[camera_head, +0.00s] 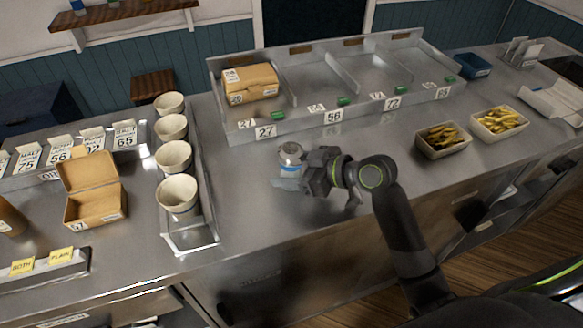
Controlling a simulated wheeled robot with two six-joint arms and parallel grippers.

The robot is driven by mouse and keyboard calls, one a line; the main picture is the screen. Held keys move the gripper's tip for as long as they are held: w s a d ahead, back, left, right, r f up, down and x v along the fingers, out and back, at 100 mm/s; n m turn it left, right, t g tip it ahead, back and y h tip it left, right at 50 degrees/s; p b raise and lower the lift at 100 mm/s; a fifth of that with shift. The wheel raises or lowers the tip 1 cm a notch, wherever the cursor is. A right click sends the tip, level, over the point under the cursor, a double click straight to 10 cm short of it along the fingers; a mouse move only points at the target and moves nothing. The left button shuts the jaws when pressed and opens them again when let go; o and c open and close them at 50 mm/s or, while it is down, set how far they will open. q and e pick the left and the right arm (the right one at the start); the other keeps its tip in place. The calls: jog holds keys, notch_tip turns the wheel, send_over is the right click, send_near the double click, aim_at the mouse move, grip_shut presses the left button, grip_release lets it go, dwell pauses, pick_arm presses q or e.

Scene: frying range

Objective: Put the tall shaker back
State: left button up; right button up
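A shaker with a grey metal top (290,151) and a blue band stands upright at the middle of the steel counter, just in front of the divided steel tray. My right gripper (308,172) is at its right side, with the fingers against or around its body. The fingers hide part of the shaker, and I cannot tell how tightly they close or whether its base touches the counter. A pale blue patch shows on the counter below it. A brown cylindrical container (10,220) is cut off at the left edge. My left gripper is not in view.
The divided steel tray (300,128) holds a closed carton (250,83). A rack of several cups (178,194) and an open carton (95,208) are at left. Two tubs of fried food (442,140) (499,123) are at right. The counter between cups and gripper is clear.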

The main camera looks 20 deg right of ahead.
jog(key=shift+r, duration=0.2)
jog(key=shift+s+d, duration=0.2)
jog(key=shift+d, duration=0.15)
jog(key=b+v, duration=0.1)
jog(key=v, duration=0.7)
jog(key=shift+s+d+r, duration=0.15)
jog(key=shift+s+d, duration=0.05)
jog(key=shift+s, duration=0.1)
jog(key=shift+v, duration=1.2)
jog(key=shift+r, duration=0.1)
